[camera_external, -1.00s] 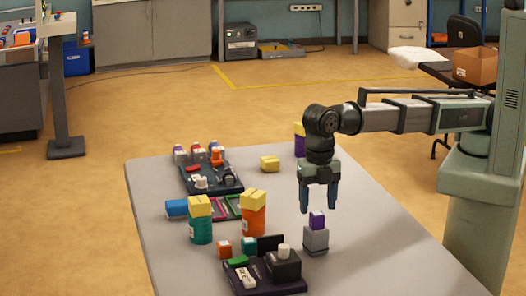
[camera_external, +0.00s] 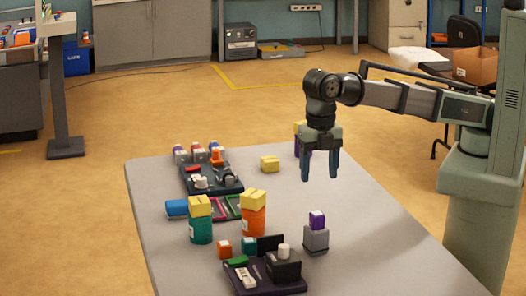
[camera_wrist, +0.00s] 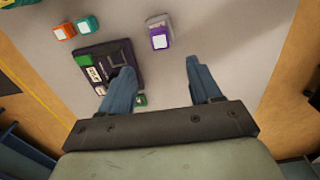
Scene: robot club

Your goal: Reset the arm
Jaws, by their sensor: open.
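My gripper (camera_external: 320,176) hangs above the grey table (camera_external: 370,240), fingers pointing down, open and empty. It is clear of everything on the table. Below it, a purple block (camera_external: 317,220) sits on a grey block (camera_external: 315,239). In the wrist view the two open fingers of my gripper (camera_wrist: 163,92) show, with the purple block (camera_wrist: 160,38) beyond and between them, apart from both.
A dark tray (camera_external: 240,282) with small parts stands at the front. Teal (camera_external: 201,230) and orange (camera_external: 253,221) cans with yellow blocks on top stand left. Another dark tray (camera_external: 226,189) lies behind. The table's right side is clear.

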